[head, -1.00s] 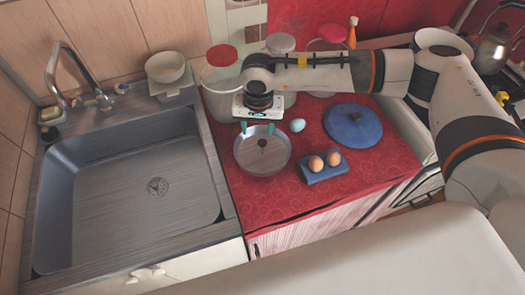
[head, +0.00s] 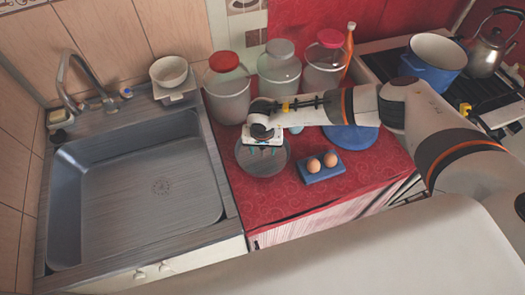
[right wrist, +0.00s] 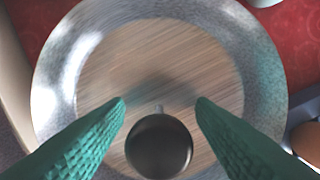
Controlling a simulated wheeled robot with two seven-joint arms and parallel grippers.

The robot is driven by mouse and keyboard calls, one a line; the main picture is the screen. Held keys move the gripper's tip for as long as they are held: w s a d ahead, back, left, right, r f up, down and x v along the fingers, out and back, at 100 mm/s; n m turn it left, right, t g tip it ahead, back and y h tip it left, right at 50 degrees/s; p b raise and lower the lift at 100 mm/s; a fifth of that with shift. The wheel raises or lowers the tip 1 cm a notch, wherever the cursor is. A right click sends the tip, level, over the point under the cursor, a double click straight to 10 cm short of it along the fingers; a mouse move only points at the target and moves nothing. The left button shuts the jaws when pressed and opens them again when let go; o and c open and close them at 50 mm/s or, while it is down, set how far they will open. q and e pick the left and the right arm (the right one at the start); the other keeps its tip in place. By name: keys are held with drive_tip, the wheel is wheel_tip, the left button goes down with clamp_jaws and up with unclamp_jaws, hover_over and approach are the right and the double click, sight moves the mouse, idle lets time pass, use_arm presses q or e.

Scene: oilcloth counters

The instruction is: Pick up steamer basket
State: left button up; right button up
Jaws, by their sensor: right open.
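The steamer basket (head: 264,171) is a round, shallow grey metal dish on the red counter, right of the sink. In the right wrist view, the basket (right wrist: 55,95) shows a shiny metal rim, a wood-toned bottom and a dark round knob (right wrist: 158,147) on a thin stem. My right gripper (head: 263,151) is over the basket, pointing down, and covers its far part in the head view. Its green fingers (right wrist: 161,102) are open and spread, one on each side of the knob's stem, with nothing between them gripped. My left gripper is not in view.
A blue holder with two brown eggs (head: 321,173) stands right of the basket. A blue lid (head: 350,137) lies behind it, partly under my arm. Several jars, including a red-lidded one (head: 227,95), stand behind. The sink (head: 140,195) is at left, a blue pot (head: 435,70) at back right.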

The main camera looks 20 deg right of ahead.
clamp_jaws()
idle(0.3)
